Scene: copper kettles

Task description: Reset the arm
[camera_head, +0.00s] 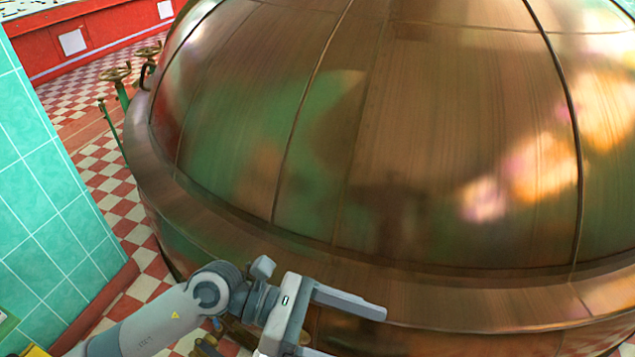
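My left arm comes in from the lower left. Its grey gripper (352,332) is at the bottom edge, in front of the lower rim of a large copper kettle (430,130). One finger shows in full and points right; the other is mostly cut off by the bottom edge. The fingers are spread apart, and nothing shows between them. I cannot tell whether the gripper touches the kettle rim. My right gripper is not in view.
The kettle fills most of the view. A teal tiled wall (40,200) stands at the left. Bronze valve handwheels (115,75) on green stems stand beyond it. A red and white checkered floor (125,210) runs between wall and kettle. A red low wall (100,38) is behind.

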